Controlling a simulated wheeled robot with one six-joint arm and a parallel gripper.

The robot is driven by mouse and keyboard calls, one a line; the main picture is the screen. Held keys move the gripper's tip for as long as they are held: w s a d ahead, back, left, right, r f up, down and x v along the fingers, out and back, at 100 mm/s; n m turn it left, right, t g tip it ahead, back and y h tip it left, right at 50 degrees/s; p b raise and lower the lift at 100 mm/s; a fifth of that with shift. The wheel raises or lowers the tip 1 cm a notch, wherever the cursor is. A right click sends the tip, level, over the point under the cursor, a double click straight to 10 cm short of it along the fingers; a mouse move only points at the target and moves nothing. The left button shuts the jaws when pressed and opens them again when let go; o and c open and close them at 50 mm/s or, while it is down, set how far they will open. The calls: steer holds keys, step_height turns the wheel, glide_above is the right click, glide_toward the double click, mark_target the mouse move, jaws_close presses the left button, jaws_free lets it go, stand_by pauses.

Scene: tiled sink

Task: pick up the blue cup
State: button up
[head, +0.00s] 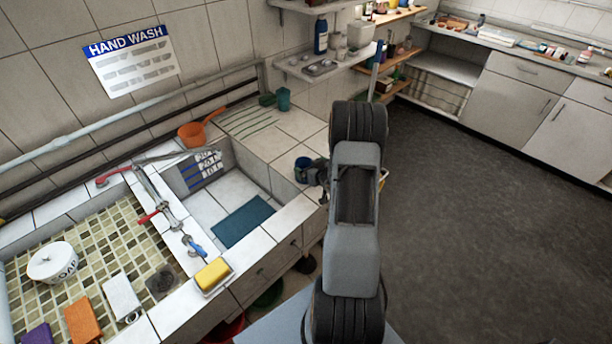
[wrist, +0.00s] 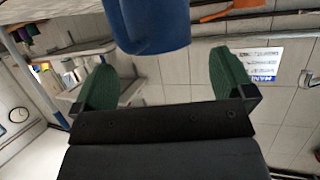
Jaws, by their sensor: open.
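The blue cup (head: 303,168) stands upright on the tiled counter near its front edge, right of the sink basin, in the head view. In the wrist view the blue cup (wrist: 150,22) fills the top middle, cut off by the frame edge. My gripper (head: 314,173) is right beside the cup in the head view, partly hidden by my arm. In the wrist view my gripper (wrist: 161,72) is open, with green finger pads wide apart. The cup lines up with the gap between them, with space on both sides. Neither pad visibly touches it.
The sink basin (head: 205,205) is left of the blue cup. A shelf (head: 325,66) hangs above. The counter around the cup is mostly clear.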

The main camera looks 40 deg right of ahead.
mark_target(300, 160)
steer(key=shift+p+x, duration=0.6)
steer(key=shift+x, duration=1.5)
steer(key=shift+r, duration=0.1)
steer(key=shift+c, duration=0.5)
steer(key=c, duration=1.1)
